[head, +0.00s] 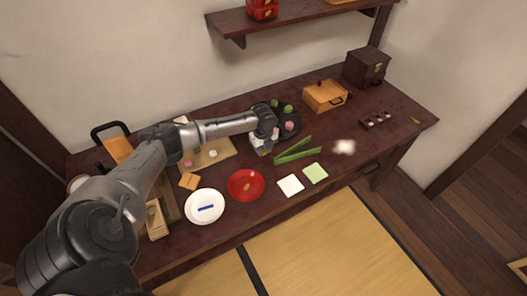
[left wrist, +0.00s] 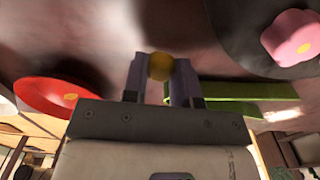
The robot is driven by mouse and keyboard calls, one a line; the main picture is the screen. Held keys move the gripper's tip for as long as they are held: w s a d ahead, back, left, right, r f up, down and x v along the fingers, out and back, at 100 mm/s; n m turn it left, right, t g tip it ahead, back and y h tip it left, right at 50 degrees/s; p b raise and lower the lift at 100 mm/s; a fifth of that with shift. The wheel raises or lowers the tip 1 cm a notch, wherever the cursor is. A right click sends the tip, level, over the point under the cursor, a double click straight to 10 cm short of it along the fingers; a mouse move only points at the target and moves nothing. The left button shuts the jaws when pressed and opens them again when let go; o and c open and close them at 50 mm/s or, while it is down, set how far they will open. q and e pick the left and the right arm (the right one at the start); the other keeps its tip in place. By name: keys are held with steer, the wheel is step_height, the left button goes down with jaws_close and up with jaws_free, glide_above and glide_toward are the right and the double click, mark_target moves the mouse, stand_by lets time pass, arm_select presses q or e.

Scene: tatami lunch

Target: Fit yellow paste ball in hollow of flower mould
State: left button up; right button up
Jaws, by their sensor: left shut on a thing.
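My left gripper (head: 262,146) is above the middle of the table, between the red plate and the dark plate. In the left wrist view its two fingers (left wrist: 159,75) are shut on the yellow paste ball (left wrist: 160,66), which sits between the tips. The fingers hide the ball in the head view. A pale wooden block (head: 156,220) at the table's left front may be the flower mould. Its hollow is too small to make out. My right gripper does not show.
A red plate (head: 239,193), a white plate (head: 204,217) with a blue strip, and two square sheets (head: 291,185) lie along the front. Green stalks (head: 294,157) lie right of the gripper. A dark plate (head: 291,130) holds several sweets.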

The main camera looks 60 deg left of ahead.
arm_select(q)
step_height(320, 180, up, 3)
steer(key=shift+f+p, duration=0.2)
steer(key=shift+p, duration=0.15)
steer(key=w+d+r+p, duration=0.3)
steer(key=d+r, duration=0.3)
steer(key=d, duration=0.5)
steer(key=shift+w+r, duration=0.4)
steer(key=shift+w, duration=0.05)
